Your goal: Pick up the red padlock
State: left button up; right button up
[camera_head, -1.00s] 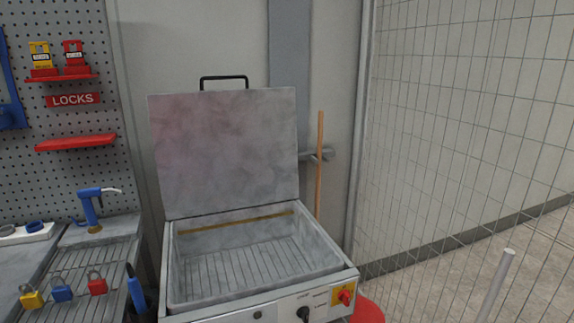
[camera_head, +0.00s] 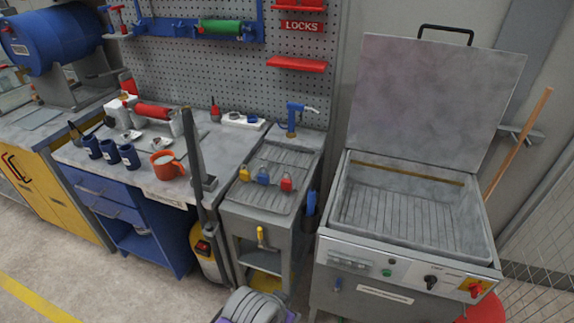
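The red padlock (camera_head: 286,184) sits on the ribbed grey top of a small metal stand (camera_head: 290,158). It is the rightmost of a row of three, beside a blue padlock (camera_head: 263,177) and a yellow padlock (camera_head: 245,173). Its shackle points up.
An open-lidded metal basin machine (camera_head: 405,205) stands right of the stand. A blue workbench (camera_head: 150,205) with dark blue cups (camera_head: 110,152) and an orange mug (camera_head: 167,165) is to the left. A blue tap (camera_head: 294,118) rises behind the padlocks. Open floor (camera_head: 90,265) lies front left.

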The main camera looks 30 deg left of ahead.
aim_at(286, 184)
jog(key=u, duration=1.1)
